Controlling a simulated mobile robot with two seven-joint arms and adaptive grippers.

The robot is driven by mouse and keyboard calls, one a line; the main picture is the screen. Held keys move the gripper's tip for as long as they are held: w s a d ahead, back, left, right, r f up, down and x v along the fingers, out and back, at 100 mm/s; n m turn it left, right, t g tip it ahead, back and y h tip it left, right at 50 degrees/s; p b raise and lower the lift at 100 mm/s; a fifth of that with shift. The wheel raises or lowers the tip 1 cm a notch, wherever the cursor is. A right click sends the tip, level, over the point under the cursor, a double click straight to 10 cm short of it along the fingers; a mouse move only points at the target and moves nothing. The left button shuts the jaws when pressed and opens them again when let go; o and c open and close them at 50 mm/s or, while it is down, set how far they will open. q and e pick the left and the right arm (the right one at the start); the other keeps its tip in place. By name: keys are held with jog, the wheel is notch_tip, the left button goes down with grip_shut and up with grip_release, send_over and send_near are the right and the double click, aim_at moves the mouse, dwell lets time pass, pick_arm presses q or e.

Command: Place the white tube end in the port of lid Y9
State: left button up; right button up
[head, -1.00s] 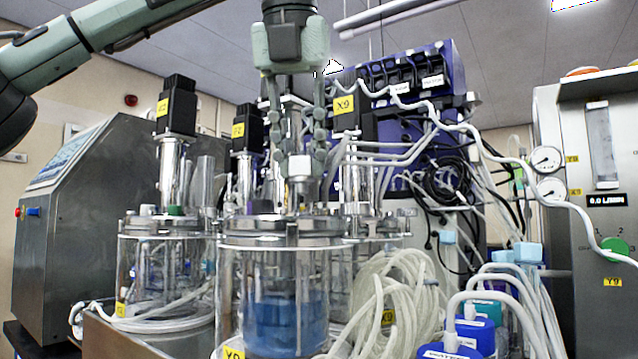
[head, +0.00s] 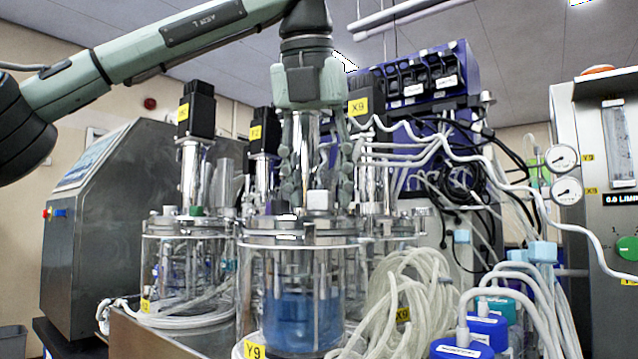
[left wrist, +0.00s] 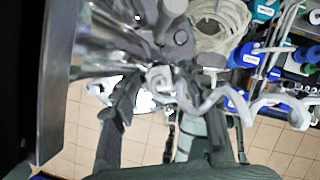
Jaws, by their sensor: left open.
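Lid Y9 (head: 285,241) is the metal lid of the front glass vessel, which holds blue liquid and bears a yellow Y9 label (head: 255,349). A white block-like piece (head: 318,201), which looks like the white tube end, stands upright just above the lid. My left gripper (head: 318,190) points down over the lid with its fingers spread on either side of this piece, apart from it. The left wrist view shows the open fingers (left wrist: 150,105) with white tubing (left wrist: 205,105) near them. Whether the piece sits in the port is hidden. My right gripper is out of view.
Tall motor columns rise close behind and left of the gripper, one labelled X9 (head: 358,106). Coiled pale tubing (head: 405,290) and blue-capped bottles (head: 487,325) stand to the right. A steel cabinet (head: 100,235) is at the left.

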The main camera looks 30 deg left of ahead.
pick_arm(q)
jog(key=v, duration=1.2)
dwell(0.6)
dwell(0.4)
jog(key=shift+c, duration=0.3)
dwell(0.9)
